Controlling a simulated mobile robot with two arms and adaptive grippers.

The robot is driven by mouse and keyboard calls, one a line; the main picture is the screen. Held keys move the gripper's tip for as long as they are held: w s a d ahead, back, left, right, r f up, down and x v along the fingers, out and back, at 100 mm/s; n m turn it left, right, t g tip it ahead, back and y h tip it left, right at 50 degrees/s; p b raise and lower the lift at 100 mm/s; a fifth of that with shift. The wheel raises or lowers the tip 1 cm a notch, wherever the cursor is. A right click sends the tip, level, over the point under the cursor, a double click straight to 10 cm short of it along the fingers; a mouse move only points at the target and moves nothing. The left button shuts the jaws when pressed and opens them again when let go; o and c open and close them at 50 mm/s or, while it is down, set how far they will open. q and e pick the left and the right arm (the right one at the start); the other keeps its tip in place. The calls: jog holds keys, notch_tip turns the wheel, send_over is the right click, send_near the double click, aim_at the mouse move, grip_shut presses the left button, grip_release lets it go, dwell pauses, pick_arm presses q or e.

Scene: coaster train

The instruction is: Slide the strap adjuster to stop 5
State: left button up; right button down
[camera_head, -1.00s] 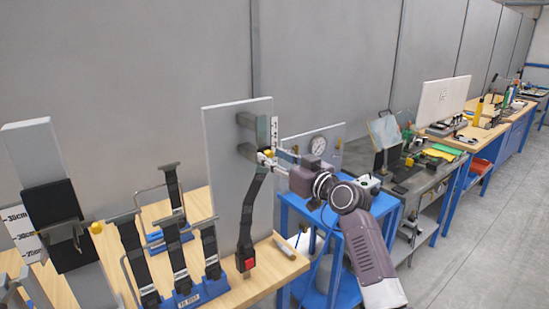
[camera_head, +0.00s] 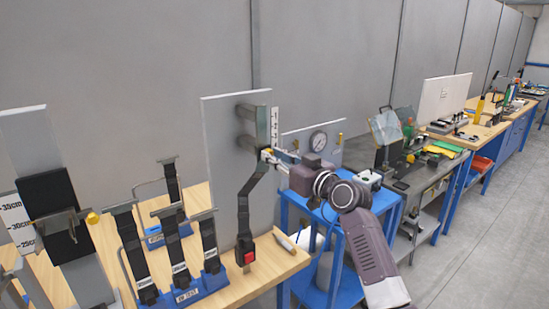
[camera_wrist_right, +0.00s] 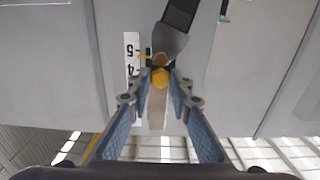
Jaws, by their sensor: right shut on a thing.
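My right gripper (camera_head: 268,155) is at the upright grey panel (camera_head: 225,170), beside the white numbered scale (camera_head: 274,127). It is shut on the strap adjuster's yellow knob (camera_wrist_right: 160,77), which shows between the fingertips in the right wrist view. The dark strap (camera_head: 250,205) runs from the adjuster down to a red buckle (camera_head: 248,257). In the wrist view the scale (camera_wrist_right: 131,60) shows 5 and 4, and a small yellow pointer (camera_wrist_right: 144,57) lies beside it, near the 5, slightly towards the 4. The adjuster body is mostly hidden by my gripper in the head view. My left gripper is out of view.
A blue rack with black straps (camera_head: 186,296) stands on the wooden bench left of the panel. A stand with a cm scale and yellow knob (camera_head: 92,218) is farther left. A gauge board (camera_head: 313,141) and blue cart (camera_head: 322,215) lie to the right.

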jog(key=shift+f, duration=0.3)
jog(key=c, duration=1.7)
grip_release()
jog(key=shift+c, duration=0.2)
jog(key=shift+s+d, duration=0.1)
jog(key=v, duration=1.2)
